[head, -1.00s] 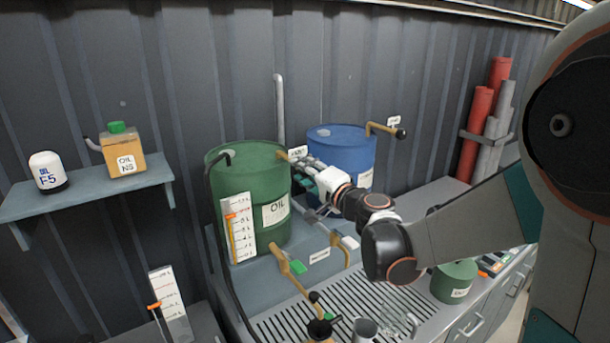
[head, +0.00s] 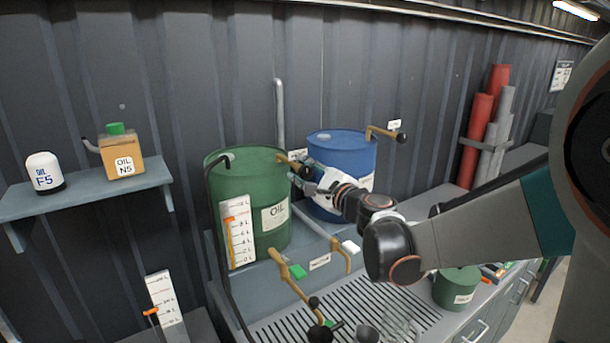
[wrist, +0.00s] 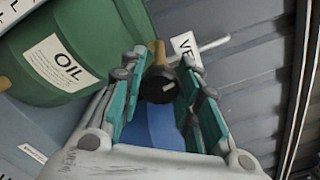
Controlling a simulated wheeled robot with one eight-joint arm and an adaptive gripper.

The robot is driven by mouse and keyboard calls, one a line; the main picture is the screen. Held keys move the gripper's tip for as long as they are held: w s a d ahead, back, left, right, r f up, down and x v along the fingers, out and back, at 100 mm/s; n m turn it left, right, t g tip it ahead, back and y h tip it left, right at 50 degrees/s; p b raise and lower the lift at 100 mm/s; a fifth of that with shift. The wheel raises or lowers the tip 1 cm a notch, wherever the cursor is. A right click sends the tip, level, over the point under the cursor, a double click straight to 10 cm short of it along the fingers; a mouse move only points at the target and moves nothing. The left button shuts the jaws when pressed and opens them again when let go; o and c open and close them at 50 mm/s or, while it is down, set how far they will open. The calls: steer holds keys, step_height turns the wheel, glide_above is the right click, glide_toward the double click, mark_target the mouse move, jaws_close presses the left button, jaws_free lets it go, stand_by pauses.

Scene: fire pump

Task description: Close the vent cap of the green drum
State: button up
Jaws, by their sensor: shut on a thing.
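The green drum (head: 243,190) with an OIL label stands on the grey stand. Its vent cap (head: 286,159) shows as a brass lever at the top right rim, with a black knob (head: 306,172) at its end. In the wrist view, the lever (wrist: 157,52) and knob (wrist: 157,88) are beyond and between my fingers, beside the green drum (wrist: 75,50). My gripper (head: 304,174) is shut on the knob; it also shows in the wrist view (wrist: 160,82). The fingers partly hide the vent label in the wrist view.
A blue drum (head: 343,158) stands close behind my gripper, with its own brass lever (head: 385,132). Brass taps (head: 290,275) and a level gauge (head: 238,232) are in front of the green drum. A small green can (head: 457,287) stands on the bench below my arm.

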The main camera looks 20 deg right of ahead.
steer(key=shift+m, duration=0.8)
steer(key=o, duration=1.1)
steer(key=v, duration=0.7)
steer(key=shift+s, duration=0.35)
